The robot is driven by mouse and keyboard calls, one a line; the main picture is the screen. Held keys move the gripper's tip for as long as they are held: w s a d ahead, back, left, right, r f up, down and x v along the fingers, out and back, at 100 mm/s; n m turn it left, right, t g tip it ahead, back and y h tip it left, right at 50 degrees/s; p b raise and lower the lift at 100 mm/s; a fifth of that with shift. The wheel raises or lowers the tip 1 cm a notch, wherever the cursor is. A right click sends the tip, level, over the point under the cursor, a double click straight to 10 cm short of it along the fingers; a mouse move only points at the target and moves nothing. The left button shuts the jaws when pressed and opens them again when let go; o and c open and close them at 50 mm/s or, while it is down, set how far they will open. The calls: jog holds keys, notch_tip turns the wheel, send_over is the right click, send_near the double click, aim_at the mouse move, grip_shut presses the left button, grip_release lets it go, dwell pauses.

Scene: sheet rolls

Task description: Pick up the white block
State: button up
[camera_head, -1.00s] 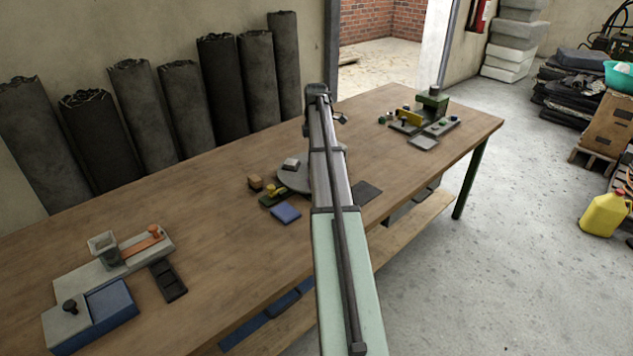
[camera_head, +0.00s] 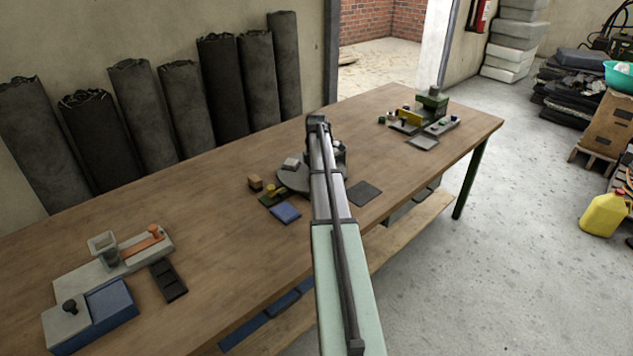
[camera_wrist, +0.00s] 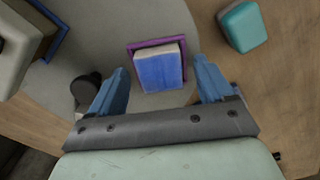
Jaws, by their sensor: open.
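A whitish block (camera_head: 291,163) sits on the left part of a round grey disc (camera_head: 296,181) on the workbench in the head view. In the wrist view, a pale block (camera_wrist: 14,42) beside a blue frame is cut off at the upper left; it looks like the same one. My gripper (camera_wrist: 160,70) is open, with its blue fingers spread on either side of a blue-faced block (camera_wrist: 160,70) in a purple frame. Contact with that block cannot be told. The pale block is outside the fingers, to the left. In the head view my arm hides the fingers.
A teal block (camera_wrist: 242,26) lies at the upper right in the wrist view, and a dark round knob (camera_wrist: 86,89) is near the left finger. Small wooden, yellow and blue pieces (camera_head: 286,212) lie left of the disc. A dark flat plate (camera_head: 364,193) lies right.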

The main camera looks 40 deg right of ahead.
jog(key=shift+f, duration=0.15)
jog(key=shift+c, duration=0.2)
jog(key=c, duration=1.4)
